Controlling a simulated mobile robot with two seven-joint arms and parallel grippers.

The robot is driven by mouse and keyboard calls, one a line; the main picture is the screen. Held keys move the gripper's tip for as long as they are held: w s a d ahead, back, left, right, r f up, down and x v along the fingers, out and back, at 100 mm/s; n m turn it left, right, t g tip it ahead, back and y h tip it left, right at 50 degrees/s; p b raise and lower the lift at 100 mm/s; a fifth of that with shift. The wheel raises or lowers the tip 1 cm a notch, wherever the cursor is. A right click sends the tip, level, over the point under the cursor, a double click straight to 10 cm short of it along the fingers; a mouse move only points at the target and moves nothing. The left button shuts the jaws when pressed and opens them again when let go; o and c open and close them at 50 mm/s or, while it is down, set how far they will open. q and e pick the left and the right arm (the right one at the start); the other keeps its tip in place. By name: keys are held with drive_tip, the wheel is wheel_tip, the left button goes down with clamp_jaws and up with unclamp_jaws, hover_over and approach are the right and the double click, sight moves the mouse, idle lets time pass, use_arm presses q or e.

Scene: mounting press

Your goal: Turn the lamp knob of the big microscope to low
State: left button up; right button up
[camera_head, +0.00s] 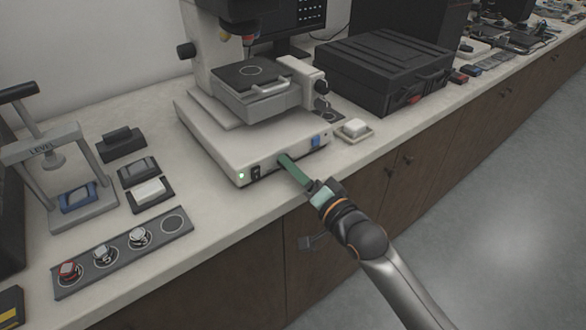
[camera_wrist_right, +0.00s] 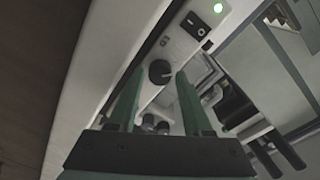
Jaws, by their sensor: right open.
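The big microscope (camera_head: 222,131) stands on the bench, with a white base and a dark stage. Its front panel carries a lit green lamp, a black rocker switch (camera_head: 256,172) and a blue part at the right end. The lamp knob (camera_wrist_right: 160,71) is a dark round knob in the right wrist view, beside the rocker switch. In the head view the knob is hidden behind my fingers. My right gripper (camera_head: 286,162) is open, its green fingers pointing at the panel. In the wrist view the knob lies just beyond and between the fingertips; I cannot tell whether they touch it. My left gripper is not in view.
A black case (camera_head: 384,72) stands right of the microscope, with a small white dish (camera_head: 354,129) before it. At left are a levelling press (camera_head: 48,160) and a grey strip (camera_head: 125,254) with several specimens. The floor in front of the bench is clear.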

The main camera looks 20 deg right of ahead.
drive_tip(key=shift+w+a, duration=0.1)
drive_tip(key=shift+w, duration=0.1)
clamp_jaws()
idle(0.3)
